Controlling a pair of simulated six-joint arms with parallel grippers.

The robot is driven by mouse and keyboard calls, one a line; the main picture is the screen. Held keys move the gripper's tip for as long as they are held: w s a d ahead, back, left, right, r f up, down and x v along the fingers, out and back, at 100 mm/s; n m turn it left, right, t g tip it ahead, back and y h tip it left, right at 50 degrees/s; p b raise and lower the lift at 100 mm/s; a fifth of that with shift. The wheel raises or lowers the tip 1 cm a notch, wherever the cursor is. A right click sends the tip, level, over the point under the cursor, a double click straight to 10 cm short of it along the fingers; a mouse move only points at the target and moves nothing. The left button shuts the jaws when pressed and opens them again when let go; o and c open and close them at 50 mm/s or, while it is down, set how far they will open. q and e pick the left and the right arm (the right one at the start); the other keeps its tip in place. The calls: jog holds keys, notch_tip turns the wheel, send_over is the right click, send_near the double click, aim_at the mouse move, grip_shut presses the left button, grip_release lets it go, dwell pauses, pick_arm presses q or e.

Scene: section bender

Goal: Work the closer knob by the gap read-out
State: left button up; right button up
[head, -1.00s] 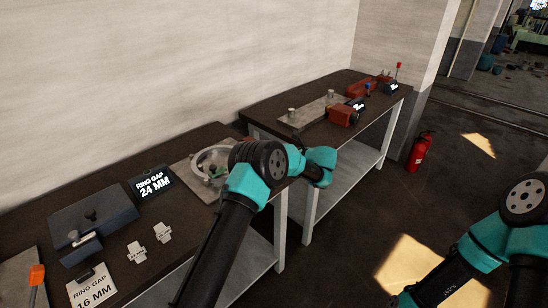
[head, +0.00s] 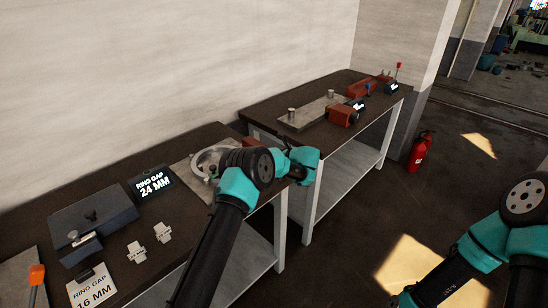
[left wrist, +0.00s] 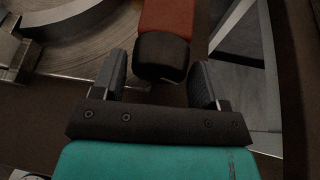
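The black closer knob (left wrist: 162,57) sits on the end of a red block (left wrist: 167,17) in the left wrist view. My left gripper (left wrist: 160,72) is open, one finger on each side of the knob, with gaps visible between. In the head view my left arm hides the knob; a bit of the red block (head: 250,142) shows behind it. The metal ring (head: 207,160) lies on its plate beside my arm. The gap read-out (head: 151,186) shows RING GAP 24 MM. A card (head: 92,288) reads RING GAP 16 MM.
A blue-grey box (head: 92,222) and two small white pieces (head: 162,232) sit on the near bench. A second bench (head: 300,133) with another red unit (head: 343,116) stands beyond a gap. A fire extinguisher (head: 420,152) stands on the floor.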

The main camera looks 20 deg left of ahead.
pick_arm(q)
jog(key=c, duration=0.6)
jog(key=shift+m+g+y, duration=0.5)
jog(key=shift+m+g, duration=0.1)
jog(key=shift+m, duration=0.3)
jog(key=o, duration=0.9)
jog(key=shift+d, duration=0.15)
